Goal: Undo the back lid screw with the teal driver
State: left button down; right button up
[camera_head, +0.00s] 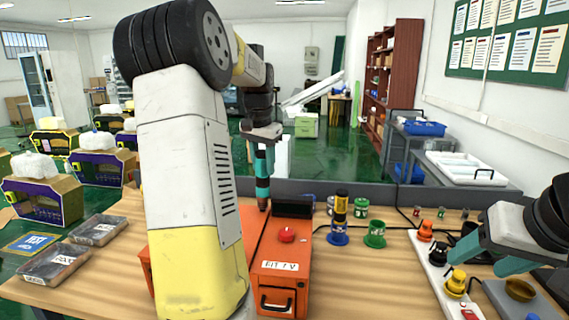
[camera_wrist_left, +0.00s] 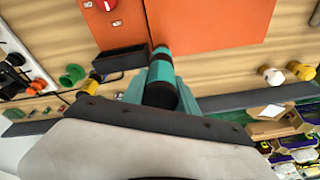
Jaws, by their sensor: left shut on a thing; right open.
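My left gripper (camera_head: 264,150) is shut on the teal driver (camera_head: 263,185) and holds it upright, tip down. The driver also shows end-on between the teal fingers in the left wrist view (camera_wrist_left: 161,72). Its tip is over or at the back left of the orange box (camera_head: 268,262); I cannot tell whether it touches. The orange lid fills the top of the left wrist view (camera_wrist_left: 215,22). The back lid screw is hidden under the driver. My right gripper (camera_head: 488,270) is open near the right edge, above the table by the white strip.
A red knob (camera_head: 287,235) sits on the box, with a black block (camera_head: 293,208) behind it. A white strip (camera_head: 437,268) carries coloured knobs. Dark trays (camera_head: 60,262) lie at left.

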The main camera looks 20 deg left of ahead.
aim_at(263, 151)
pick_arm(q)
jog(key=shift+f, duration=0.65)
dwell(3.9)
jog(key=shift+r, duration=3.5)
jog(key=shift+s, duration=0.1)
